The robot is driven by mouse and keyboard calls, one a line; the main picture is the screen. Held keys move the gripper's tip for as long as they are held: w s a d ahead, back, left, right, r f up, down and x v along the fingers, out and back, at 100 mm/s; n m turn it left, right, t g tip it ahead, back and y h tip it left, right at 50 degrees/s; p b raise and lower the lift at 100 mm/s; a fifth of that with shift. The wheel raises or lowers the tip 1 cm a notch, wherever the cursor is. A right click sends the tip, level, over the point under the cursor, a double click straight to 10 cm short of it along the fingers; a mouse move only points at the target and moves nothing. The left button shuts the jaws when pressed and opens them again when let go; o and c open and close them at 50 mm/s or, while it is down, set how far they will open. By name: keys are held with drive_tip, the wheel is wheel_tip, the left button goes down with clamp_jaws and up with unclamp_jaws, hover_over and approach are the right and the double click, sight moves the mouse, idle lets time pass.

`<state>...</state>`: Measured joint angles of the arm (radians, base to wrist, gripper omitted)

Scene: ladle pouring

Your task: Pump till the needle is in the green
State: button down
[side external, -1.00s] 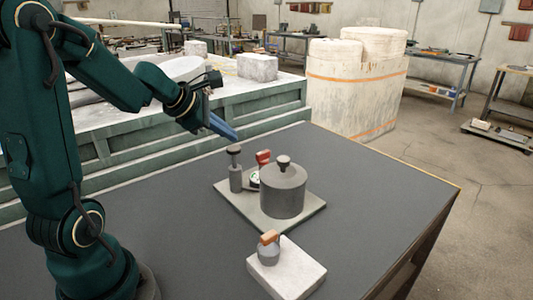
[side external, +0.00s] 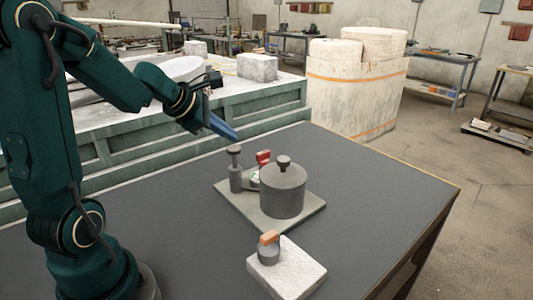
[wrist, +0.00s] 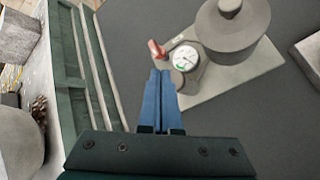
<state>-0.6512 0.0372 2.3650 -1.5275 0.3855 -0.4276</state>
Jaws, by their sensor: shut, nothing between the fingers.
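A grey hand pump (side external: 236,178) with a dark round knob (side external: 234,150) on top stands upright on a flat base plate (side external: 283,222). Beside it is a round gauge with a white face and a green part along its edge, clearest in the wrist view (wrist: 185,58). The needle is too small to read for certain. A grey lidded pot (side external: 283,192) stands on the same plate. My gripper (side external: 235,138) is shut and empty, its blue fingers slanting down just above the pump knob.
A red handle (side external: 263,157) stands up behind the gauge. A small grey weight with an orange handle (side external: 269,246) sits on a pale block (side external: 300,277) nearer the camera. The dark table top is clear to the right. A green-sided bench (side external: 240,105) borders the table behind.

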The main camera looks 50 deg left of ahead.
sight(228, 149)
drive_tip(key=shift+f, duration=0.45)
drive_tip(key=shift+d+f, duration=0.1)
drive_tip(key=shift+f, duration=1.7)
idle(1.6)
drive_tip(key=shift+r, duration=2.25)
drive_tip(key=shift+w+r, duration=0.1)
drive_tip(key=shift+r, duration=2.45)
